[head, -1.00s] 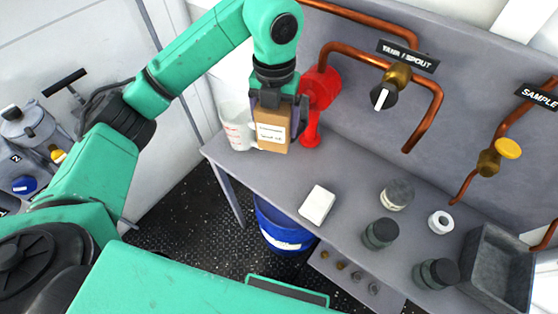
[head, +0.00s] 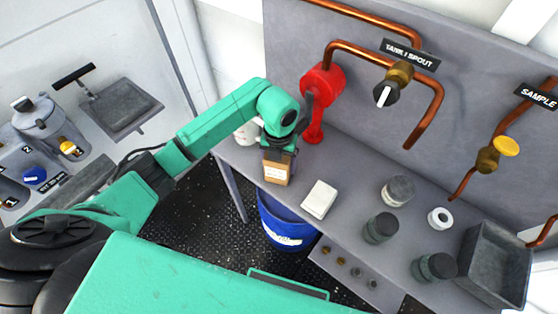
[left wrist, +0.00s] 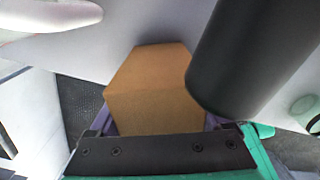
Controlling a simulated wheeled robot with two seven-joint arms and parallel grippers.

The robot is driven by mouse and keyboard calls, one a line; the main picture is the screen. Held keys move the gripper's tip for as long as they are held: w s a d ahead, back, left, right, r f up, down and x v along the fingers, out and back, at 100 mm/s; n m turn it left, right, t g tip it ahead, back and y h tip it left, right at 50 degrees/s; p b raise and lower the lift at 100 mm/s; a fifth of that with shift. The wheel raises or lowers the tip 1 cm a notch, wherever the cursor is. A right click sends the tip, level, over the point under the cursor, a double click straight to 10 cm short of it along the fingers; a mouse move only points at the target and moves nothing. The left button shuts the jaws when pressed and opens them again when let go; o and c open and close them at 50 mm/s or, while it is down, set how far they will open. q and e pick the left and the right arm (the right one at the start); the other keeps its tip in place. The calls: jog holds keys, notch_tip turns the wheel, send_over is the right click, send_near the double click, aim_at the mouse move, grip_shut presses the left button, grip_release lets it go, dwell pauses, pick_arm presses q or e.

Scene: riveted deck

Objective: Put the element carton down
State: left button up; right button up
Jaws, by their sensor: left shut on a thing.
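The element carton (head: 277,170) is a small brown box with a white label, upright at the left end of the grey bench, near its front edge. My left gripper (head: 279,152) is shut on it from above. In the left wrist view the carton (left wrist: 152,95) sits between the fingers. Its underside is hidden, so I cannot tell whether it touches the bench. My right gripper is not in view.
A white cloth or block (head: 319,199) lies just right of the carton. A red fixture (head: 320,95) stands behind it, and a white jug (head: 246,132) is partly hidden behind my arm. Several jars and a grey basin (head: 495,265) are farther right. A blue bucket (head: 284,228) stands below the bench.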

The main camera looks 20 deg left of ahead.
pick_arm(q)
jog(key=shift+f, duration=0.1)
jog(key=o, duration=1.4)
jog(key=shift+c, duration=0.2)
jog(key=shift+r, duration=0.3)
notch_tip(320, 180, up, 6)
jog(key=shift+f+b, duration=0.1)
jog(key=shift+b, duration=1.05)
notch_tip(320, 180, up, 5)
jog(key=shift+r, duration=0.5)
